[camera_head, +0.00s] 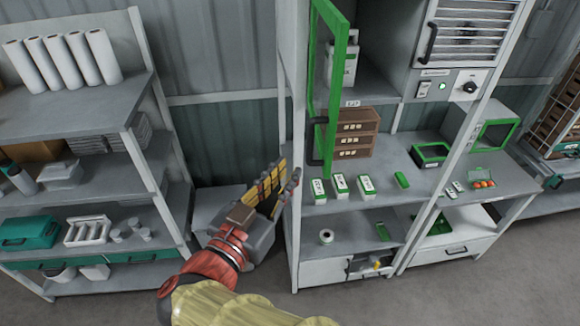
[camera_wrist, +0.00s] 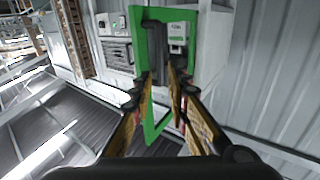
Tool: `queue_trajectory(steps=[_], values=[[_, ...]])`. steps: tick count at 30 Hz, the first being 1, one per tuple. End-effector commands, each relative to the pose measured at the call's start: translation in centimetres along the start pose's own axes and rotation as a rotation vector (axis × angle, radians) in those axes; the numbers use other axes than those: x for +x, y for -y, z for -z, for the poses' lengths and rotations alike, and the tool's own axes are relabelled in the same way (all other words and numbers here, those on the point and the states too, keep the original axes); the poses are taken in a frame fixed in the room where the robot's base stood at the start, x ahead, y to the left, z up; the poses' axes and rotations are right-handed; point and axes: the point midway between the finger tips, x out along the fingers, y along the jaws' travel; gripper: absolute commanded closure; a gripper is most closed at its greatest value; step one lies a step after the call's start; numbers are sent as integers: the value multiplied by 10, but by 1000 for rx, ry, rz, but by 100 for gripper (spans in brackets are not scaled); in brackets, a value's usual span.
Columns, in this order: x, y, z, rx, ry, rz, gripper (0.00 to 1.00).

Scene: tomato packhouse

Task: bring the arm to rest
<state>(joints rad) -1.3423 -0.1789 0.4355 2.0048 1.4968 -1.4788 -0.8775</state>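My gripper (camera_head: 287,172) is in front of the left post of the middle shelf unit, left of a green-framed door. In the wrist view its two yellow-and-dark fingers (camera_wrist: 162,75) stand apart with a gap and nothing visible held between them. The green door (camera_head: 332,70) stands swung out from its cabinet; its frame also shows in the wrist view (camera_wrist: 136,30). The door's dark handle (camera_head: 317,153) is close to the right of my fingertips in the head view. In the wrist view the handle (camera_wrist: 154,40) lies beyond the tips.
A shelf rack (camera_head: 70,92) with paper rolls, trays and a teal box stands left. A grey bin (camera_head: 262,238) is behind my gripper. The middle unit's counter (camera_head: 385,160) holds a brown drawer box (camera_head: 345,133) and small white-green packs (camera_head: 340,184). Open floor lies in front.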

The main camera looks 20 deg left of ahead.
Motion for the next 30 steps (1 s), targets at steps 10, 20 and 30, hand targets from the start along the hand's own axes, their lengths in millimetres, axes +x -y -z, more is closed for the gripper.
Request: queue_trajectory(steps=[10, 20, 30], values=[[-1, 23, -15, 81, 59, 85, 83], [-79, 155, -78, 172, 372, 694, 83], [-136, 122, -172, 30, 767, 1026, 83]])
